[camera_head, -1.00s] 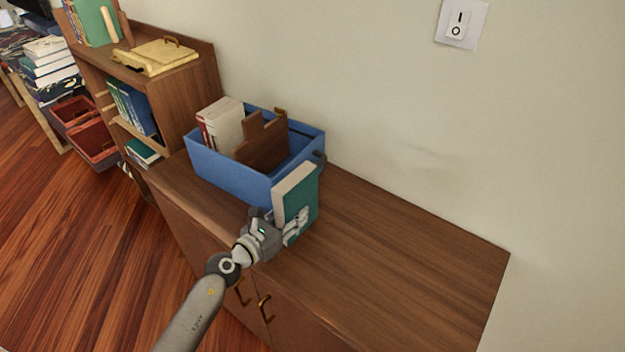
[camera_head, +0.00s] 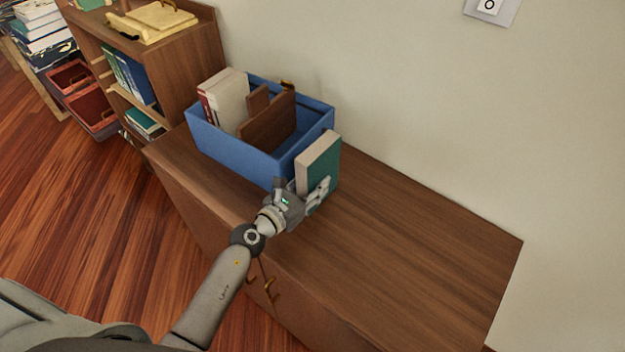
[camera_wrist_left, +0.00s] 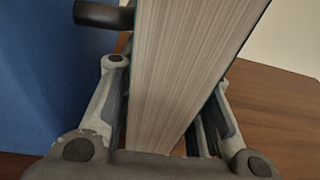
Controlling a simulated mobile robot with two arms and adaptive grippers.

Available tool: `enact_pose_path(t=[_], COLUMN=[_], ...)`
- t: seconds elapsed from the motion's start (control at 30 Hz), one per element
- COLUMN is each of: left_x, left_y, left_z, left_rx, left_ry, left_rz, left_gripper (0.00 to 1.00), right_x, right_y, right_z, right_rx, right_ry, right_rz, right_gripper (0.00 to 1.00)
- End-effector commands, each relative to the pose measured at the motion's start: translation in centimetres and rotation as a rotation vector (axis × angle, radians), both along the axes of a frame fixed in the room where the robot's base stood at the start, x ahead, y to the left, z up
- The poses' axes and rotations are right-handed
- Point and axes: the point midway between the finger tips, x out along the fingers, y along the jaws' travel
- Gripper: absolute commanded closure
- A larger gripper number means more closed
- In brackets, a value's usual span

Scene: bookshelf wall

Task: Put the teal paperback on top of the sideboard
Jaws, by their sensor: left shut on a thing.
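The teal paperback (camera_head: 325,166) stands upright in my left gripper (camera_head: 312,196), at the right front corner of the blue box on the sideboard (camera_head: 400,250). Its pale page edges face my gripper. In the left wrist view the page block (camera_wrist_left: 190,70) fills the space between the two fingers of my left gripper (camera_wrist_left: 165,115), which are shut on it. I cannot tell whether the book's lower edge touches the sideboard top. My right gripper is not in view.
The blue box (camera_head: 235,155) holds a red book, a cream book and brown wooden dividers; its dark handle (camera_wrist_left: 103,14) is close to the paperback. A wooden bookshelf (camera_head: 190,65) stands behind on the left. The sideboard top to the right is clear.

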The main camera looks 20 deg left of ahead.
Motion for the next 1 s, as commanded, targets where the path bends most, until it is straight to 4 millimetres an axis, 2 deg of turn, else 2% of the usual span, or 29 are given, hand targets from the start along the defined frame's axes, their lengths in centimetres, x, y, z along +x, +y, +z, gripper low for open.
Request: enact_pose_path(t=[0.03, 0.1, 0.13, 0.3, 0.67, 0.77, 1.0], left_x=[0.2, 0.2, 0.1, 0.1, 0.0, -1.0, -5.4], left_y=[0.0, 0.0, 0.0, 0.0, 0.0, 0.4, 2.1], left_z=[0.3, 0.1, -0.1, 0.0, 0.2, 0.2, 0.8], left_rx=[-0.002, -0.002, -0.001, -0.001, -0.001, 0.0, 0.002], left_ry=[-0.007, -0.007, -0.002, -0.002, -0.002, -0.001, -0.001], left_rz=[0.001, 0.001, -0.001, 0.0, 0.0, 0.0, -0.001], left_gripper=[1.0, 1.0, 0.66, 0.47, 0.47, 0.47, 0.47], right_x=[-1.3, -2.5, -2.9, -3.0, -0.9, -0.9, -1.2], right_y=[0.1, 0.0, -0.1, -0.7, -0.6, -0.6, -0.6], right_z=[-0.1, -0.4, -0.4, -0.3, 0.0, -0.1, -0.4], right_rx=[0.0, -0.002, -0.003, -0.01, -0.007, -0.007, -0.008], right_ry=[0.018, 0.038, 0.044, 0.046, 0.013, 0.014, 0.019], right_rz=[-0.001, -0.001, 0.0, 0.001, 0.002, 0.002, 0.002], right_gripper=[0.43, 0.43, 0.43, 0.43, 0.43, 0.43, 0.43])
